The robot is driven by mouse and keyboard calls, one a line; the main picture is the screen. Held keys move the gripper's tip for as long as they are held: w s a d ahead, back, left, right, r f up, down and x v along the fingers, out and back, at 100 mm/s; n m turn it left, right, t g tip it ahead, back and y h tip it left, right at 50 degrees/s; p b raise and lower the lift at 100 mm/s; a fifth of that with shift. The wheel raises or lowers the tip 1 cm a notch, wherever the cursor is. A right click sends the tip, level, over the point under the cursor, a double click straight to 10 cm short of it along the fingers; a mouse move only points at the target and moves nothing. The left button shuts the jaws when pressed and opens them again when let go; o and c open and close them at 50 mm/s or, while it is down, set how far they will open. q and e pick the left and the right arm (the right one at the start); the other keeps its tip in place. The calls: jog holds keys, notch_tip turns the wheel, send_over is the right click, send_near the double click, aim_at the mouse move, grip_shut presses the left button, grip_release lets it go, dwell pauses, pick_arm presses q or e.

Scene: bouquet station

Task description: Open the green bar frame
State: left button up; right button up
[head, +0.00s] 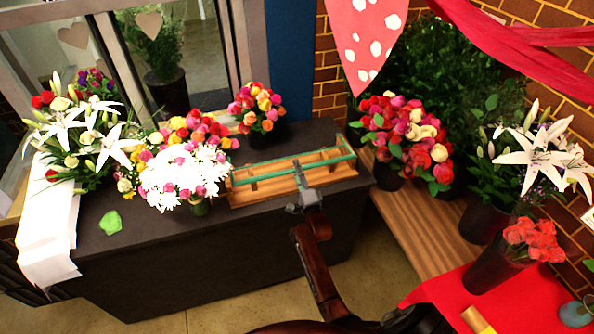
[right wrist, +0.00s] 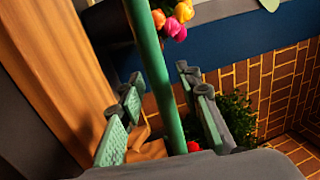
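The green bar frame (head: 262,177) lies over a wooden base (head: 250,195) at the right end of the dark counter. Its long green bars run from left to right and slope slightly up to the right. My right gripper (head: 300,173) is at the front bar, right of its middle. In the right wrist view a green bar (right wrist: 156,75) passes between the two green-padded fingers of my right gripper (right wrist: 162,97). The fingers are spread, with a gap on both sides of the bar. My left gripper is not in view.
White flowers (head: 180,178) stand close to the left of the frame, and a small bouquet (head: 257,108) stands behind it. A rose bouquet (head: 405,140) stands on the wooden bench (head: 430,235) to the right. The counter's front left is mostly clear, with a green leaf-like piece (head: 110,223).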

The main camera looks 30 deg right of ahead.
jog(key=shift+c, duration=0.3)
grip_shut()
dwell(0.3)
